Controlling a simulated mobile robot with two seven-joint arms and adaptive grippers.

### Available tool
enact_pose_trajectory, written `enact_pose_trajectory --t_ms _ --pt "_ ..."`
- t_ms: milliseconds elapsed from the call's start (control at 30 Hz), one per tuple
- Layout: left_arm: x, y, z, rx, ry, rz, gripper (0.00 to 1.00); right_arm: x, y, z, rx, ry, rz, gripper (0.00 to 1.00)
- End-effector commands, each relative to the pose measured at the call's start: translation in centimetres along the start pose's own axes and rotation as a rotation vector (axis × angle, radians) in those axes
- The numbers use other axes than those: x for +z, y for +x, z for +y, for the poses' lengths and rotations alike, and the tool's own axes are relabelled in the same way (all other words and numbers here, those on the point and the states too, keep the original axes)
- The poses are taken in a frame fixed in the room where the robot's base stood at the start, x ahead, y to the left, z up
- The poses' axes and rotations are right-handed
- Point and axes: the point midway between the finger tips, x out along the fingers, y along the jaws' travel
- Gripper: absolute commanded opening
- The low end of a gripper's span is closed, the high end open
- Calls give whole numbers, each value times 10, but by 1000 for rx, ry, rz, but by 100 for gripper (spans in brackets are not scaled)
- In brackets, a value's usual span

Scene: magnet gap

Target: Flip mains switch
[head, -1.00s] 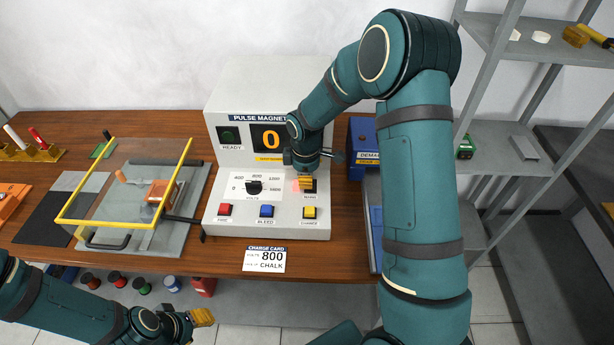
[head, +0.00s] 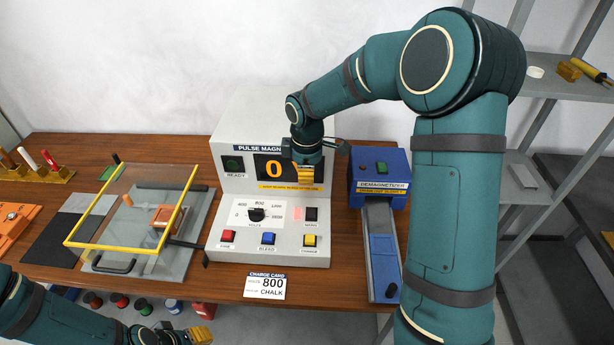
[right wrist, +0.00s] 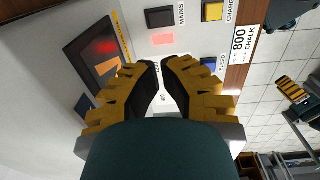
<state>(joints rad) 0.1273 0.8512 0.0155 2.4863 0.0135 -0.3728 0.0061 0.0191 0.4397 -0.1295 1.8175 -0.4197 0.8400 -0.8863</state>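The mains switch (head: 311,214) is a small dark rocker on the sloped front panel of the grey pulse magnetizer (head: 222,205). A pale red patch (head: 297,213) shows beside it. The switch also shows in the right wrist view (right wrist: 160,17), beside its MAINS label. My right gripper (head: 306,174) is above the switch, in front of the lit display, apart from the panel. In the right wrist view its fingertips (right wrist: 162,66) are close together with nothing between them. My left gripper (head: 201,335) is low at the bottom edge; its finger gap is unclear.
The panel also has a volts dial (head: 257,214) and red (head: 228,236), blue (head: 268,238) and yellow (head: 309,240) buttons. The display (head: 274,168) reads 0. A blue demagnetizer (head: 381,168) stands right. A yellow-framed clear guard (head: 135,205) stands left. A charge card (head: 265,286) reads 800, chalk.

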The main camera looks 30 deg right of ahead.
Motion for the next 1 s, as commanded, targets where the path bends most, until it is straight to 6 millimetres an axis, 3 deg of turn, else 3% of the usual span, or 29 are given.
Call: enact_pose_trajectory --t_ms 600,1000 --pt "-3 -7 3 -1 -2 6 47 7 -4 21 -36 2 -1 0" --pt "-3 -7 2 -1 -2 7 47 6 -2 22 -38 0 -2 0"
